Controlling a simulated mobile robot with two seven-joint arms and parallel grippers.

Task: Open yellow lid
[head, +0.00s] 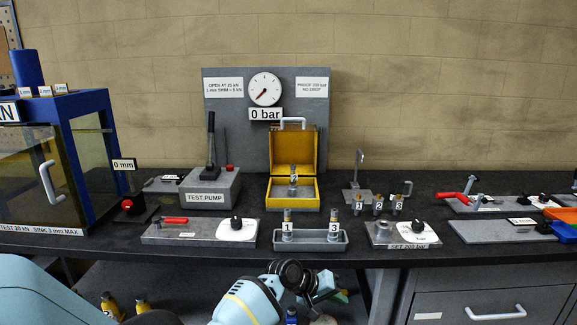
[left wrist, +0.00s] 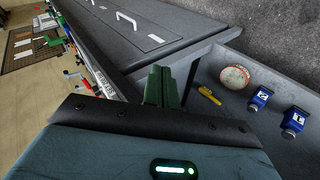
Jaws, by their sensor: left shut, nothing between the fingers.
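The yellow lid (head: 293,148) stands raised and upright at the back of the yellow box (head: 293,191), with its grey handle (head: 293,121) on top. The box is open, and a small numbered brass-and-steel part (head: 293,178) stands in it. My left gripper (head: 326,284) is in front of the bench edge, below the bench top and well apart from the box. Its green fingers also show in the left wrist view (left wrist: 162,86), shut and empty. The box is not clear in the left wrist view. My right gripper is in neither view.
A tray (head: 310,237) holding parts 1 and 3 stands in front of the box. The test pump (head: 209,189) is to its left, a gauge panel (head: 266,90) behind. Blue bottles (left wrist: 295,121) stand on the lower shelf. A drawer (head: 492,305) is at right.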

